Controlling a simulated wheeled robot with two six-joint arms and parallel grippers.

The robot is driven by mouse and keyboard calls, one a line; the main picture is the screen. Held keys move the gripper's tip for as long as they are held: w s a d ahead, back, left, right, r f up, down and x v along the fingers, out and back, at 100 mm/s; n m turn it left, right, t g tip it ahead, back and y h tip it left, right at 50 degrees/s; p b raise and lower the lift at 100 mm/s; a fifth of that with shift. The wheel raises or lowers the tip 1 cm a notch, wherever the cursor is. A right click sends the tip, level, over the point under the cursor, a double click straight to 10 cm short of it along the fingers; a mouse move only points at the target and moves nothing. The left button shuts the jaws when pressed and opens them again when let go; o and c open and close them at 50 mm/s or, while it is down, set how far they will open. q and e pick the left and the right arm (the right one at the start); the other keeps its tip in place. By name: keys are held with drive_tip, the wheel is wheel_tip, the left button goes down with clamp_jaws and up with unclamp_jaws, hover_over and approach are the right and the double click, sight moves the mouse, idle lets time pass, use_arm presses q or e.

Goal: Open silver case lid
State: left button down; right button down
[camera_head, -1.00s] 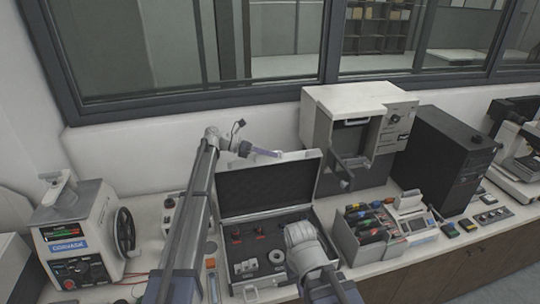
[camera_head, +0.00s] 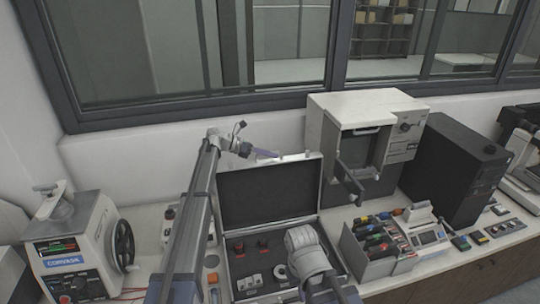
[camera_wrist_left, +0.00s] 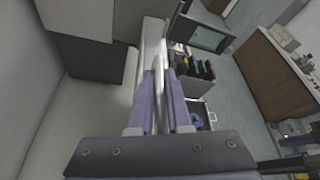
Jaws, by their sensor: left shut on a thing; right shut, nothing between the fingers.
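The silver case (camera_head: 229,275) stands on the bench with its lid (camera_head: 268,192) raised about upright, dark foam lining facing me. My left gripper (camera_head: 272,154) is at the lid's top edge, with its purple fingers shut on it. The left wrist view shows the lid's silver edge (camera_wrist_left: 152,50) between the fingers (camera_wrist_left: 160,98). Red-topped and light round parts sit in the case's foam. My right gripper (camera_head: 303,242) is low over the right part of the case, shut and empty; its fingertips are hard to make out. My left arm hides part of the case's left side.
A white press machine (camera_head: 350,105) stands behind right, with a black tower (camera_head: 450,165) beside it. A bin of coloured items (camera_head: 375,245) is close to the case's right. A machine with a handwheel (camera_head: 75,245) stands at left.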

use_arm(q)
drive_tip(key=c, duration=1.2)
unclamp_jaws()
drive_tip(key=shift+o, duration=0.2)
drive_tip(key=shift+a+r, duration=0.1)
drive_tip(key=p+v, duration=0.2)
drive_tip(key=v, duration=0.4)
drive_tip(key=shift+a+r+p, duration=0.2)
drive_tip(key=shift+a+p, duration=0.1)
drive_tip(key=shift+p, duration=0.05)
drive_tip(key=shift+s+a, duration=0.1)
drive_tip(key=shift+a, duration=0.35)
